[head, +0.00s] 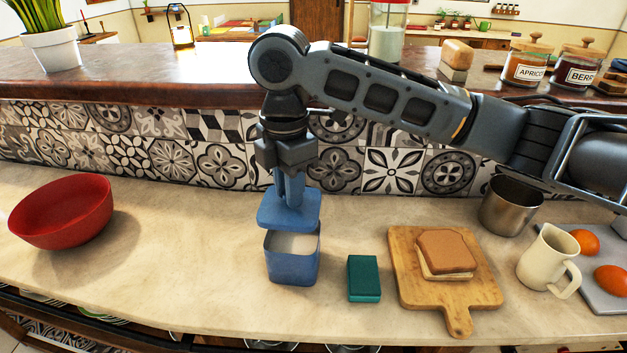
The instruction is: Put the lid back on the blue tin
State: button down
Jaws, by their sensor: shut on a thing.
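The blue tin (292,266) stands upright and open on the pale counter, with whitish contents showing inside. The blue lid (290,209) is a flat square held roughly level by my gripper (290,193), which points straight down and is shut on it. The lid hangs just above the tin, over its back part and slightly to the left. A gap shows between the lid and the tin's front rim. The lid hides the tin's back rim, so I cannot tell whether they touch there.
A teal box (364,278) lies just right of the tin. Beyond it are a wooden board (409,290) with a sandwich (445,253), a metal pot (510,205) and a cream jug (545,262). A red bowl (62,211) stands left, with bare counter between. A tiled wall rises behind.

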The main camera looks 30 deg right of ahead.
aim_at(292, 214)
jog(key=shift+d+f, duration=0.1)
jog(key=shift+f, duration=0.15)
notch_tip(292, 214, down, 4)
jog(key=b, duration=0.4)
jog(key=shift+f+b, duration=0.4)
jog(key=shift+f, duration=0.6)
jog(key=shift+r+p, duration=0.1)
jog(key=shift+p, duration=0.35)
dwell(0.4)
jog(key=shift+f+p, duration=0.25)
jog(key=shift+p, duration=0.05)
dwell(1.4)
jog(key=shift+c, duration=2)
grip_release()
